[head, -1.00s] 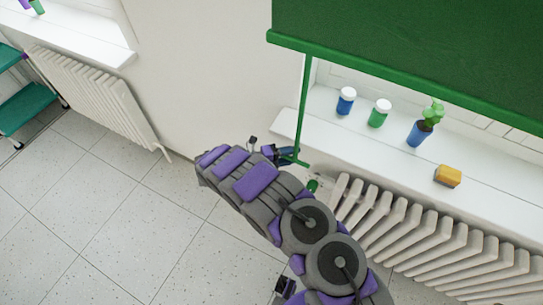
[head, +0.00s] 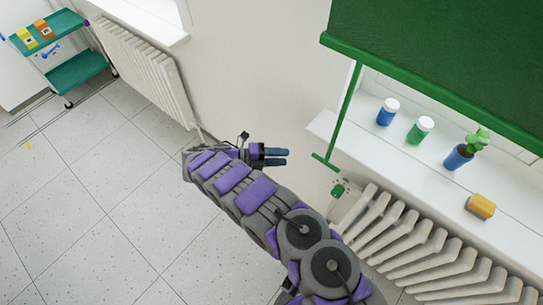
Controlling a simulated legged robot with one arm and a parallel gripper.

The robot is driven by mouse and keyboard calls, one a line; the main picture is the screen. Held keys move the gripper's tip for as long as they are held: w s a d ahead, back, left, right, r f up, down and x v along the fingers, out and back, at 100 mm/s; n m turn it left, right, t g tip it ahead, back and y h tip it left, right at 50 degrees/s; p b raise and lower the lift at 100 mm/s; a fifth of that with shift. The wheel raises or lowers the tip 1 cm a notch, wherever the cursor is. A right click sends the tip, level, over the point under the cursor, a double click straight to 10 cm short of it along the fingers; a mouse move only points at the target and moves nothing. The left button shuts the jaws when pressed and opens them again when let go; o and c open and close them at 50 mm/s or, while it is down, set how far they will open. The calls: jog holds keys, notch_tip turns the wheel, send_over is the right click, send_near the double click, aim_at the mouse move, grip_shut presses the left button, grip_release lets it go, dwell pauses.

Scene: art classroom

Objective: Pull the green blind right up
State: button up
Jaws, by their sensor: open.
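The green blind (head: 430,65) hangs partly lowered over the window at the upper right, with a thick green bar along its lower edge. A green pull rod (head: 344,115) hangs from the left end of that bar and ends in a short crosspiece (head: 324,162). My gripper (head: 287,157) is to the left of the crosspiece, with its two blue fingers apart and pointing right. It is open and empty, and a gap shows between the fingertips and the crosspiece.
A radiator (head: 410,245) stands below. A green trolley (head: 75,72) is far left.

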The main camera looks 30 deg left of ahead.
jog(key=shift+v, duration=1.25)
jog(key=shift+c, duration=0.2)
